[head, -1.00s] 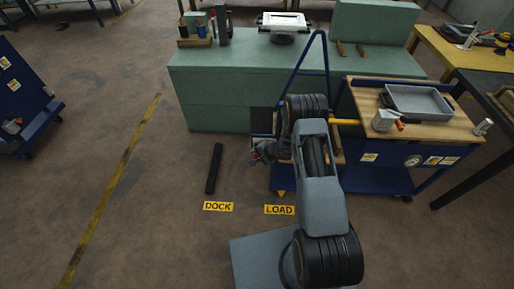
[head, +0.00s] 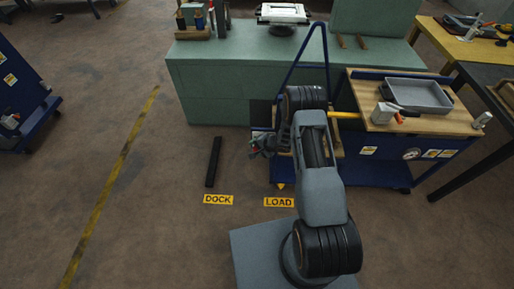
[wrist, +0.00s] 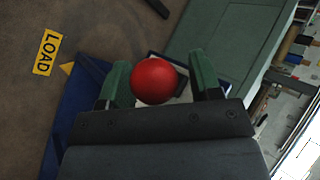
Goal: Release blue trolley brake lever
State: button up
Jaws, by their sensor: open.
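The blue trolley (head: 375,175) stands right of my arm, with a tall blue tube handle (head: 290,75). Its blue frame also shows in the wrist view (wrist: 75,115). A round red knob (wrist: 154,81) appears in the wrist view between the two green fingers of my gripper (wrist: 160,80). The fingers are apart, with a visible gap on the right side of the knob. I take it for the brake lever's end; the lever's shaft is hidden. In the head view my gripper (head: 263,145) is small, at the trolley's left end, and the knob is not clear there.
A wooden top with a grey tray (head: 422,96) is on the trolley. A yellow bar (head: 345,115) lies beside my arm. A green bench (head: 215,90) stands behind. A black bar (head: 213,162) lies on the floor near the DOCK (head: 218,199) and LOAD (head: 279,202) labels.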

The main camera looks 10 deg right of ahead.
jog(key=v, duration=1.3)
jog(key=shift+s+d+r+p, duration=0.2)
jog(key=shift+r+p, duration=0.05)
jog(key=shift+p, duration=0.15)
